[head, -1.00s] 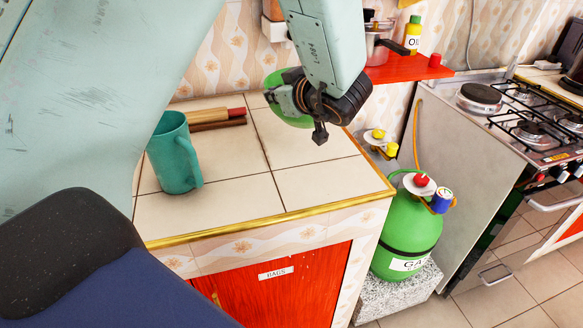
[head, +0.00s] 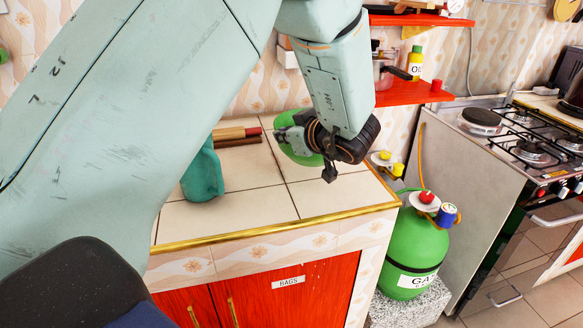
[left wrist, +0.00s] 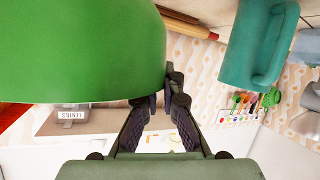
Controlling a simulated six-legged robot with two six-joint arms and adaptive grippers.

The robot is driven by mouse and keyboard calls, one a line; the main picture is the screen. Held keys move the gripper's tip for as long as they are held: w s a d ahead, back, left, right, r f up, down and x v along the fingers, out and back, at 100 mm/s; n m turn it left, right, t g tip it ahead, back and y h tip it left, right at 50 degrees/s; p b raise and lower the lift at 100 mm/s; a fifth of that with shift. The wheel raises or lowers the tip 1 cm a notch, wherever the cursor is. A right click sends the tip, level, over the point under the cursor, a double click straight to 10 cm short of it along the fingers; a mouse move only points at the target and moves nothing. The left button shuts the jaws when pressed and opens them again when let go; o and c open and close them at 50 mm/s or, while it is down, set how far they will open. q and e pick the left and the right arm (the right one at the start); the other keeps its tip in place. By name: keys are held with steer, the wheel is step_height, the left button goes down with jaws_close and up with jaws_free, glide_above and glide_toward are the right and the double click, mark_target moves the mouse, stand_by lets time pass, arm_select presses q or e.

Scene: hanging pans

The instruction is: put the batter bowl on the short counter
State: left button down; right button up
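The batter bowl (head: 297,152) is green and shows in the head view over the back right of the tiled counter (head: 265,205), partly hidden by my left gripper. My left gripper (head: 310,150) is at the near side of the bowl. In the left wrist view the bowl (left wrist: 80,50) fills the upper left, and the fingers (left wrist: 162,102) come close together at its edge, shut on it. I cannot tell whether the bowl touches the tiles. My right gripper is in neither view.
A teal mug (head: 203,175) stands left on the counter, partly behind my arm. A rolling pin (head: 236,134) lies behind it. A red shelf (head: 412,93) is at the back right. A green gas bottle (head: 412,250) and a stove (head: 530,140) are to the right. The counter's front is clear.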

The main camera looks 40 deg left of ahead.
mark_target(284, 145)
arm_select(q)
steer(key=f, duration=0.2)
steer(key=a+f, duration=0.1)
steer(key=shift+w+f, duration=0.15)
steer(key=shift+w, duration=0.2)
steer(key=f, duration=0.1)
steer(key=f+b, duration=0.1)
steer(key=f, duration=0.1)
steer(key=shift+s+d, duration=0.25)
steer(key=shift+d, duration=0.1)
steer(key=shift+w+a+f, duration=0.2)
steer(key=c, duration=1.9)
jaws_free()
steer(key=o, duration=0.4)
steer(key=shift+s+d+r, duration=0.15)
steer(key=shift+s, duration=0.1)
steer(key=shift+w, duration=0.15)
